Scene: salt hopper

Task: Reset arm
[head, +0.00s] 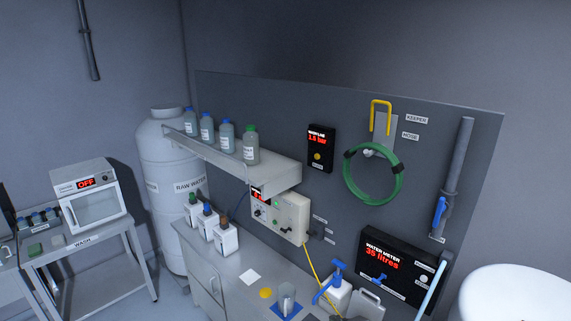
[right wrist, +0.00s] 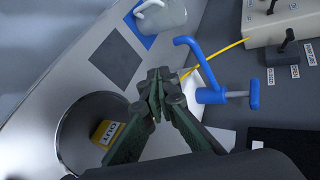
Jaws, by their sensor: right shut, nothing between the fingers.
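My right gripper (right wrist: 158,78) shows in the right wrist view with its dark green fingers closed together and nothing between them. It is over the bench top, just left of a blue pump spout (right wrist: 209,75) in the picture; whether they touch is not clear. A round dark container (right wrist: 75,120) with a yellow tag reading OUT (right wrist: 107,132) is at the lower left of the fingers. My left gripper is in neither view, and the head view shows neither arm.
A shelf (head: 230,160) with several bottles juts from the wall panel. A yellow cable (head: 314,268) hangs from the control box (head: 280,215).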

